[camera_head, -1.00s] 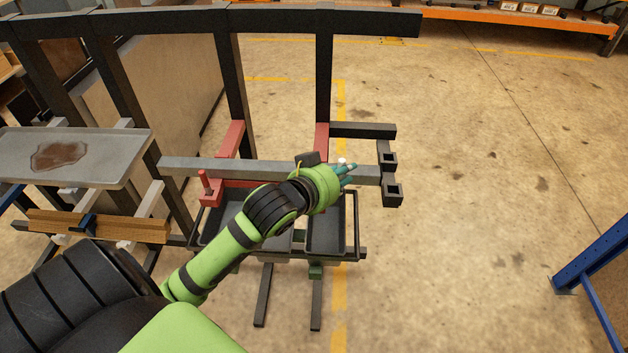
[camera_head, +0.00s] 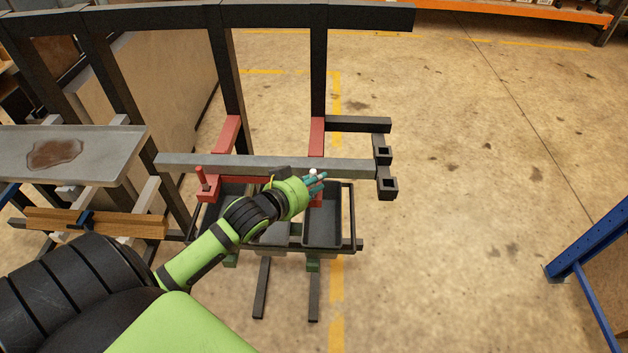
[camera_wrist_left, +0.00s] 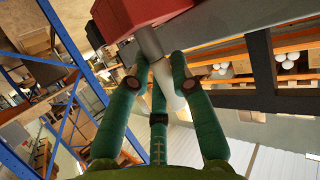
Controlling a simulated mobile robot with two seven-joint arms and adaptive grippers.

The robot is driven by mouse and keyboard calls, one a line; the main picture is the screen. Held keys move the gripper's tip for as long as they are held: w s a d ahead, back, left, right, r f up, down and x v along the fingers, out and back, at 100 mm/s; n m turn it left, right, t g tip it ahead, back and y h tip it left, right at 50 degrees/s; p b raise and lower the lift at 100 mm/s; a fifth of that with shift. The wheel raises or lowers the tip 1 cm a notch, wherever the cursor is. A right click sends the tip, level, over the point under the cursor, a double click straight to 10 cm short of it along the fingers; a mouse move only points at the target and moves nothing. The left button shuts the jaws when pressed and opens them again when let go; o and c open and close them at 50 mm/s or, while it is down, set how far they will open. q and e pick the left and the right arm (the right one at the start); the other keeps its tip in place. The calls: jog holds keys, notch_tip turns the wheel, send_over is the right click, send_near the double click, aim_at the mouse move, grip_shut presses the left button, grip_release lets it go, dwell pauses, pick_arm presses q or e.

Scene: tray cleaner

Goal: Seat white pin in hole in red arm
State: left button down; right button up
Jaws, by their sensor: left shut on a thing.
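My left gripper (camera_head: 317,183) is at the right-hand red arm (camera_head: 317,138), in front of the grey crossbar, with its teal fingers shut on the white pin (camera_head: 313,172). In the left wrist view the white pin (camera_wrist_left: 150,44) sits between the fingers (camera_wrist_left: 158,80), its far end against the edge of the red arm (camera_wrist_left: 140,12). The hole is hidden, so I cannot tell whether the pin's tip is inside it. My right gripper is not in view.
The grey crossbar (camera_head: 260,165) runs between the red arms. A red pin (camera_head: 202,179) stands at the left red arm. A stained grey tray (camera_head: 105,150) is at left. A blue rack (camera_head: 590,262) stands right; the floor between is clear.

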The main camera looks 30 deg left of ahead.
pick_arm(q)
jog(key=shift+f, duration=0.15)
jog(key=c, duration=1.1)
grip_release()
jog(key=shift+r, duration=0.25)
jog(key=b+v, duration=0.1)
jog(key=v, duration=1.1)
jog(key=shift+d, duration=0.1)
